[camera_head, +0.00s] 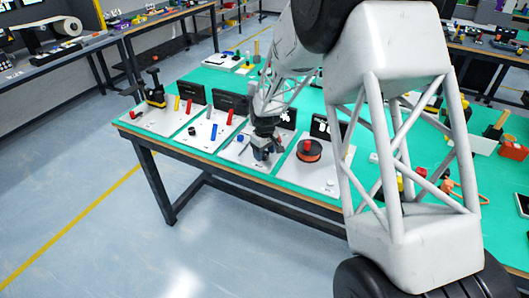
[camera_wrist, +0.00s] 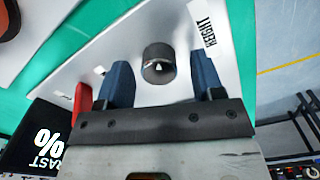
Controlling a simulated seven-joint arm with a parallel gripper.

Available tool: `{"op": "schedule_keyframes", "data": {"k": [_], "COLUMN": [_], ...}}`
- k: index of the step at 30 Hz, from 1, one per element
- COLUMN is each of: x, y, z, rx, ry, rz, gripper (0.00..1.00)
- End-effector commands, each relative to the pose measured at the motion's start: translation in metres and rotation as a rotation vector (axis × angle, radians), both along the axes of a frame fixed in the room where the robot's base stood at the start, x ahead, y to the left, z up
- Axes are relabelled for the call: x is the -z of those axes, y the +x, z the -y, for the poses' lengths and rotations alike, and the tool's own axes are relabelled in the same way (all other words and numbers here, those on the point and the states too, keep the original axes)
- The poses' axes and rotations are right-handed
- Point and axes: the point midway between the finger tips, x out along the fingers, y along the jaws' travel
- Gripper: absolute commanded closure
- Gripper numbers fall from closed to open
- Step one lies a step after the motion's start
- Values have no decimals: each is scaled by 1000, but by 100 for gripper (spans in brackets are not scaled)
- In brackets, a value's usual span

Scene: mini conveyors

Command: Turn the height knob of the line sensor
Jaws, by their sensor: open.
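The height knob (camera_wrist: 158,64) is a dark round knob with a small white mark, on a white board (camera_wrist: 165,20) beside a "HEIGHT" label (camera_wrist: 201,28) in the wrist view. My gripper (camera_wrist: 159,70) is open, with one blue finger on each side of the knob. Gaps show between the knob and both fingers; contact is not visible. In the head view my gripper (camera_head: 262,152) is low over the third white board from the left, and it hides the knob there. A red piece (camera_wrist: 82,102) shows just left of the left finger in the wrist view.
A board with a red-and-black round piece (camera_head: 309,150) lies right of my gripper in the head view. Boards with red and yellow parts (camera_head: 188,106) lie to the left. A black panel (camera_wrist: 38,135) with white lettering stands near the gripper. The green table's front edge (camera_head: 230,167) is close.

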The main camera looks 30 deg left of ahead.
Motion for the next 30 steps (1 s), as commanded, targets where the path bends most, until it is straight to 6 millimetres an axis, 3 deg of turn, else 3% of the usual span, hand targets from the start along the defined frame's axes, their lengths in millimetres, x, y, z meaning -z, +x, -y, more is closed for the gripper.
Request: {"op": "schedule_keyframes", "data": {"k": [4,12,14,30], "x": [0,0,0,0], "y": [0,0,0,0], "z": [0,0,0,0], "rx": [0,0,0,124], "ry": [0,-1,-1,-1], "rz": [0,0,0,-1], "gripper": [40,82,88,88]}}
